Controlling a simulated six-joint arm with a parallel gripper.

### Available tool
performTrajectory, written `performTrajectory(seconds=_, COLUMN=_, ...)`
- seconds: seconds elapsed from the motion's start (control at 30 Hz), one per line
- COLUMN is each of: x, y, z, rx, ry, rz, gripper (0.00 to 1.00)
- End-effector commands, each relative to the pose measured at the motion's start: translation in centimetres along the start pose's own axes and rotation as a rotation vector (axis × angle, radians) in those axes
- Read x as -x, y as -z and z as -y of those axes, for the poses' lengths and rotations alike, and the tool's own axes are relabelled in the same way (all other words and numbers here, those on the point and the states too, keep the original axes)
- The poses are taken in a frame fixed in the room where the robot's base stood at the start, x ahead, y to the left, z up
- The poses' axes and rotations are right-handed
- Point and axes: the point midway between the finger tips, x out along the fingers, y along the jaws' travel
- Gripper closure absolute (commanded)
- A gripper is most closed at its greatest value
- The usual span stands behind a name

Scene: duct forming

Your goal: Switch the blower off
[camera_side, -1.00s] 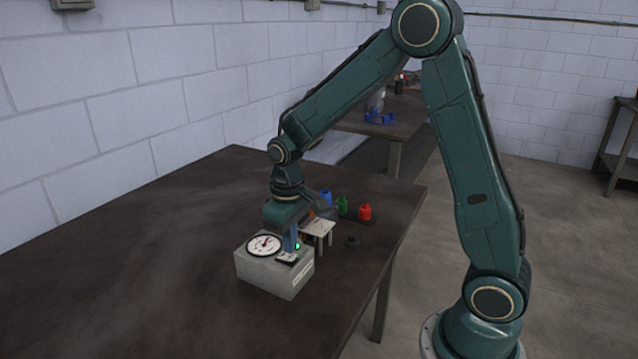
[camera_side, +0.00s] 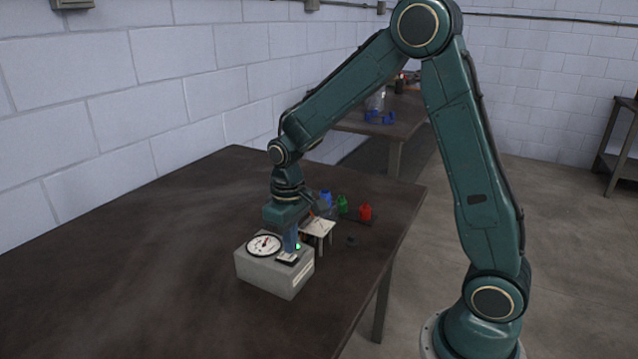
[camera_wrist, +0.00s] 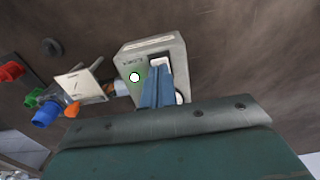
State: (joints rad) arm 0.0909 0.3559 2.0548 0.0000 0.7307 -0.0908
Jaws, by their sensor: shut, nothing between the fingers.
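The blower box (camera_side: 275,278) is a grey block on the dark table. It has a round white dial (camera_side: 264,245) on top, a lit green lamp (camera_side: 297,246) and a dark switch (camera_side: 287,259) on a pale plate. My gripper (camera_side: 289,251) is shut and empty, pointing down with its blue fingertips right at the switch. I cannot tell if they touch it. In the wrist view the box (camera_wrist: 133,58) lies beyond my shut fingers (camera_wrist: 158,65), which hide most of the switch. The lamp (camera_wrist: 134,77) shows there as a white dot. The switch's position is hidden.
A small pale stand (camera_side: 318,228) is close behind the box. A small dark round piece (camera_side: 352,241) lies near the table's right edge. The table's left side is clear.

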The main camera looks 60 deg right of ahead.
Motion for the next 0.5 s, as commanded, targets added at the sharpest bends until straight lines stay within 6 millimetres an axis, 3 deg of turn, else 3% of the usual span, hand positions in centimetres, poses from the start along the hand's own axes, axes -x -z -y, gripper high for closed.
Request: performTrajectory(seconds=0.5, x=-0.59, y=-0.01, z=0.00, rx=0.000, ry=0.000, rz=0.001, gripper=1.00)
